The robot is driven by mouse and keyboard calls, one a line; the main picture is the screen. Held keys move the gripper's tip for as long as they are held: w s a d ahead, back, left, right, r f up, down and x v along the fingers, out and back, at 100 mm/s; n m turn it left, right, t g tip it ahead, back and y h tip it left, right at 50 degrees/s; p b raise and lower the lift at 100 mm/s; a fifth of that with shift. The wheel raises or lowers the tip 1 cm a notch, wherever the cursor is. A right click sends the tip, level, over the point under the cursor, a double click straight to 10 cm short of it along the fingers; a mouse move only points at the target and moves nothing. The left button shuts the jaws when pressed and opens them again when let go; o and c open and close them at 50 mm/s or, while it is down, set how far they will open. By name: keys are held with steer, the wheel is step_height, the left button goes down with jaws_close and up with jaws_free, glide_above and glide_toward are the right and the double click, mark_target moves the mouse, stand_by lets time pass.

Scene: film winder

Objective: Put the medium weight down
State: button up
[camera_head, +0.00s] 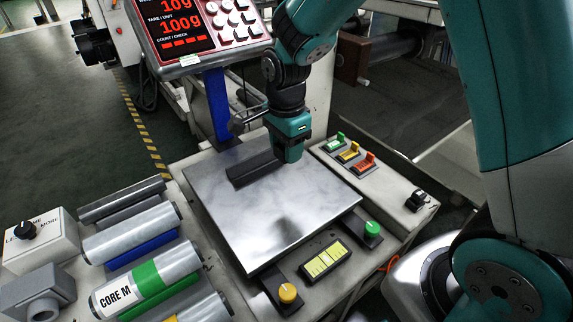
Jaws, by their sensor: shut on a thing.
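My gripper (292,152), with a teal body, is low over the back right part of the steel weighing plate (285,220). It is shut and points down. The medium weight between its jaws is hidden by the gripper body, so I cannot tell whether it touches the plate. A dark oblong patch (247,170) shows on the plate just left of the gripper; I cannot tell if it is a shadow, a reflection or a thing. The red scale display (180,25) behind reads 10g above 100g.
Green, yellow and orange switches (350,152) line the plate's right side. A green knob (372,229), a yellow label (325,258) and a yellow knob (287,293) are in front. Film rolls, one marked CORE M (117,297), lie at left. The plate's front half is clear.

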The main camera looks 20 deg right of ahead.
steer(key=shift+r, duration=1.8)
steer(key=d+f+m+b, duration=0.1)
steer(key=d+m+b, duration=0.3)
steer(key=d, duration=0.6)
steer(key=m+b, duration=0.5)
steer(key=m, duration=0.9)
glide_above(390, 189)
steer(key=f, duration=0.1)
step_height(390, 189, down, 20)
steer(key=b, duration=0.6)
steer(key=shift+r, duration=0.1)
steer(key=o, duration=1.2)
